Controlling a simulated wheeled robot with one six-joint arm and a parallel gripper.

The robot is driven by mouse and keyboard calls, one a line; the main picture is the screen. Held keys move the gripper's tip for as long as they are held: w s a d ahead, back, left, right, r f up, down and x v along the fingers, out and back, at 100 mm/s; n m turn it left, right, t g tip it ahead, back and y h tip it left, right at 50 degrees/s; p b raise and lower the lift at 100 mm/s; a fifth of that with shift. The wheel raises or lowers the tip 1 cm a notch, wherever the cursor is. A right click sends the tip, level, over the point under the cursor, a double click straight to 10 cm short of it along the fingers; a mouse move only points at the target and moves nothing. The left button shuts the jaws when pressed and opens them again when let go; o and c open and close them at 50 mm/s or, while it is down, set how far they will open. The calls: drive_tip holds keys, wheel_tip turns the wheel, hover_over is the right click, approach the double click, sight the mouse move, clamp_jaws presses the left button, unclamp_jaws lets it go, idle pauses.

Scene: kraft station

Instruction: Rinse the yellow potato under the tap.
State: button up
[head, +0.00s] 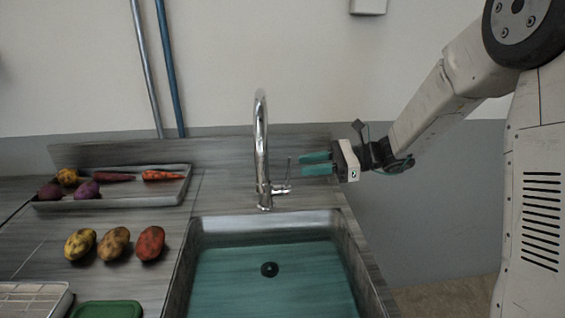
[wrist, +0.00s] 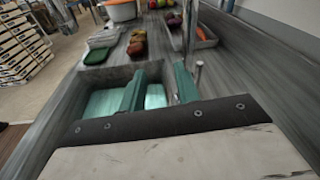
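The yellow potato (head: 80,244) lies on the counter left of the sink, at the left end of a row with a brown potato (head: 115,243) and a reddish one (head: 150,243). The chrome tap (head: 262,150) stands behind the sink (head: 342,232), its spout arching up; a small lever is on its right. I cannot tell whether water runs. My gripper (head: 303,164) hangs in the air right of the tap, its teal fingers apart with nothing between them. In the wrist view the open fingers (wrist: 160,90) point over the sink toward the counter.
A grey tray (head: 110,201) with carrots and round vegetables sits at the back left. A wire rack (head: 35,298) and a green board (head: 107,309) are at the front left. Two pipes, one blue (head: 170,70), rise along the wall. Counter around the potato row is clear.

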sight(287, 176)
drive_tip(key=w+f+m+t+y, duration=0.1)
drive_tip(key=w+f+m+t, duration=0.15)
drive_tip(key=w, duration=0.25)
drive_tip(key=shift+m, duration=0.35)
drive_tip(key=x, duration=0.6)
drive_tip(key=shift+w+a+f, duration=0.1)
drive_tip(key=shift+a, duration=0.2)
drive_tip(key=shift+c, duration=0.3)
clamp_jaws()
